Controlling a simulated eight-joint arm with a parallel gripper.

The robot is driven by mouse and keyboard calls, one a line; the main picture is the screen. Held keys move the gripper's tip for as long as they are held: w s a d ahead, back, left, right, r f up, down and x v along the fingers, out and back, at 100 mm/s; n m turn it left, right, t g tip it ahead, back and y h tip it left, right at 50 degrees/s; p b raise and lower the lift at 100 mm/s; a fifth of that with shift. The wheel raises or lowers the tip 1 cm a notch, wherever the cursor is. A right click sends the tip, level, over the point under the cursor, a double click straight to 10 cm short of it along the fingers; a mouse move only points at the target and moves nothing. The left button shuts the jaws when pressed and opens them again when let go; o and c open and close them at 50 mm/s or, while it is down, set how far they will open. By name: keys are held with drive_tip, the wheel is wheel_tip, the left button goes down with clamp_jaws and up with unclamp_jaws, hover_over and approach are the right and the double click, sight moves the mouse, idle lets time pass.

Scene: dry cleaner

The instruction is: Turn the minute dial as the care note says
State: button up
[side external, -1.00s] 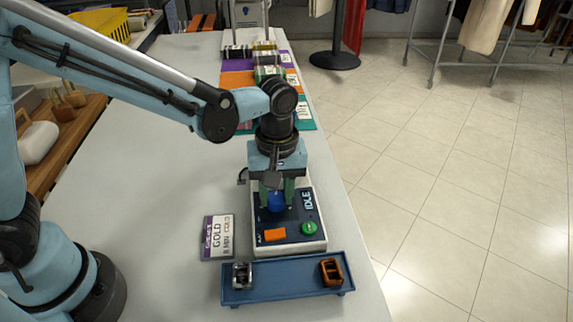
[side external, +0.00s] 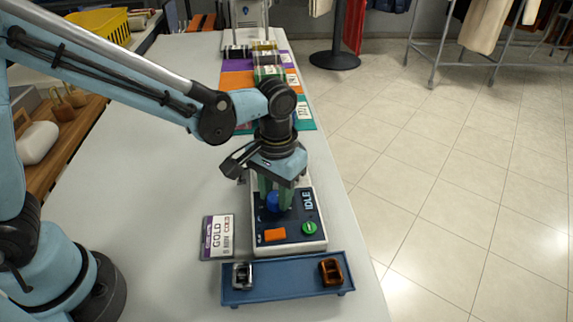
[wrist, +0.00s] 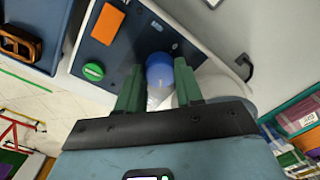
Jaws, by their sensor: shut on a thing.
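The control panel (side external: 303,243) is a white box with a dark blue face that reads IDLE. It carries a blue dial (side external: 273,202), an orange rocker (side external: 275,235) and a green knob (side external: 309,228). The care note (side external: 218,237) lies to its left and reads GOLD, 8 MIN COLD. My gripper (side external: 273,200) points down over the panel, shut on the blue dial. In the wrist view, the dial (wrist: 160,70) sits between the green fingers (wrist: 160,88). The dial's markings are hidden or too small to read.
A blue tray (side external: 285,279) in front of the panel holds a silver buckle-like piece (side external: 242,275) and a brown one (side external: 331,271). Coloured mats with rolled items (side external: 265,72) lie behind. The table to the left is clear.

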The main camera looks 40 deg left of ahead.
sight(275, 199)
drive_tip(key=m, duration=0.5)
drive_tip(key=shift+m, duration=0.3)
drive_tip(key=m, duration=0.5)
drive_tip(key=shift+m, duration=0.4)
drive_tip(key=o, duration=1)
drive_tip(key=shift+o, duration=0.2)
drive_tip(key=shift+r, duration=0.15)
wheel_tip(275, 199, up, 12)
drive_tip(key=shift+s, duration=0.2)
drive_tip(key=s+a+f+n+t, duration=0.1)
drive_tip(key=s+a+n+t, duration=0.2)
drive_tip(key=a+n, duration=0.2)
drive_tip(key=s+a+f+n+t, duration=0.2)
drive_tip(key=a+n+t, duration=0.2)
drive_tip(key=a, duration=0.5)
drive_tip(key=shift+s+f+n, duration=0.25)
drive_tip(key=shift+s+n, duration=0.15)
drive_tip(key=shift+n, duration=0.6)
